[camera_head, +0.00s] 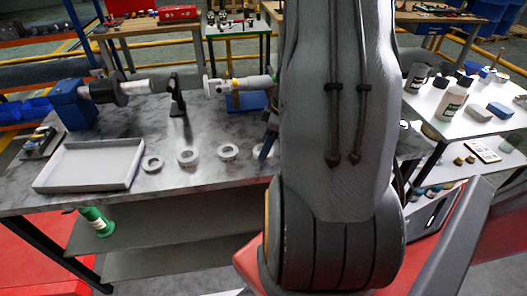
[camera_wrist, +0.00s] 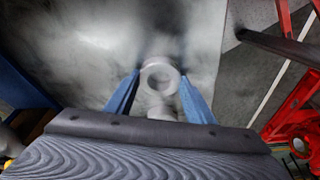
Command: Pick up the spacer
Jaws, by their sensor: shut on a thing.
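A pale grey ring, the spacer (camera_wrist: 146,79), sits between the tips of my gripper's blue fingers (camera_wrist: 160,80) in the wrist view. The fingers are shut on its two sides. Another pale round piece (camera_wrist: 162,113) shows nearer the wrist, between the fingers; I cannot tell how far below it lies. More pale rings lie on the bench: left (camera_head: 145,164), middle (camera_head: 181,158) and right (camera_head: 221,153).
A shallow grey tray (camera_head: 88,184) is at the bench's left front. Behind the rings stand a blue vise-like block (camera_head: 72,108), a dark upright stand (camera_head: 177,100) and a pale cylindrical assembly (camera_head: 235,84). A side table (camera_head: 440,126) with bottles is at the right.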

